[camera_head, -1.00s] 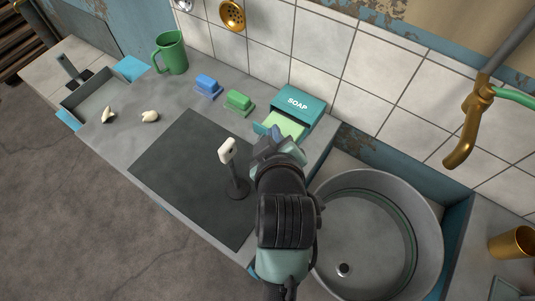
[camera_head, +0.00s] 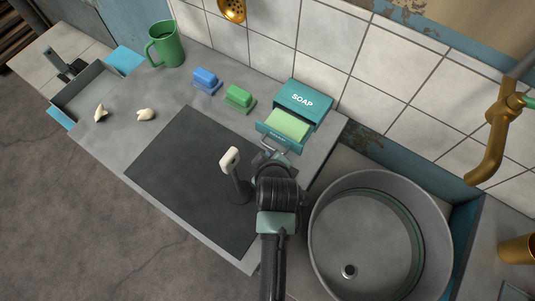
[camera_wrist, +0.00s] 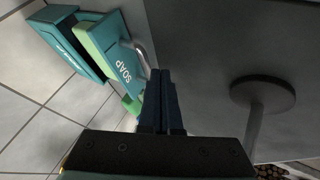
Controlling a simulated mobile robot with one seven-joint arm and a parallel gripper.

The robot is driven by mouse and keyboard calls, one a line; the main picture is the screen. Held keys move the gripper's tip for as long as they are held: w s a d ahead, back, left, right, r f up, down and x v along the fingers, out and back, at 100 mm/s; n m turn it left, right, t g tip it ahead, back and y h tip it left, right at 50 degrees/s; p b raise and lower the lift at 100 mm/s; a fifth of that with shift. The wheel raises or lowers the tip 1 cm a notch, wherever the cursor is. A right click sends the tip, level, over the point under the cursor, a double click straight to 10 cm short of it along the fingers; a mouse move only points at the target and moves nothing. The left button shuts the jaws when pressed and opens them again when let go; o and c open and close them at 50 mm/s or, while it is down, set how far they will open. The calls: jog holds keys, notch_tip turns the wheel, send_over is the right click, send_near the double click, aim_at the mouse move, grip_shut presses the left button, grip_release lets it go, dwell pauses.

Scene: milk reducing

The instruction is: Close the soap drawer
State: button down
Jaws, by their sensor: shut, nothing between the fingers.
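The teal soap box (camera_head: 302,101) stands against the tiled wall, and its drawer (camera_head: 264,128) is pulled out toward me with a pale green soap block (camera_head: 288,123) inside. In the wrist view the drawer front (camera_wrist: 122,66), marked SOAP, stands apart from the box body (camera_wrist: 66,38), with the green block (camera_wrist: 92,40) showing in the gap. A grey handle (camera_wrist: 138,50) is on the front. My gripper (camera_head: 269,153) is just in front of the drawer. In the wrist view its fingers (camera_wrist: 160,74) are shut and empty beside the handle; contact is unclear.
A dark upright stand with a white head (camera_head: 231,160) is close left of my gripper. Green (camera_head: 239,97) and blue (camera_head: 206,79) soap blocks sit left of the box. A round metal basin (camera_head: 380,235) is at right. The dark mat's (camera_head: 180,170) left part is clear.

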aim_at(284, 133)
jog(key=shift+w+f, duration=0.25)
jog(key=shift+w, duration=0.05)
jog(key=shift+w+d, duration=0.2)
jog(key=shift+w, duration=0.1)
jog(key=w+d, duration=0.1)
jog(key=w, duration=0.1)
jog(key=w+d+b, duration=0.1)
jog(key=w, duration=0.1)
jog(key=w+d+b, duration=0.1)
jog(key=w+d, duration=0.1)
jog(key=shift+w+d+r, duration=0.1)
jog(key=shift+r, duration=0.05)
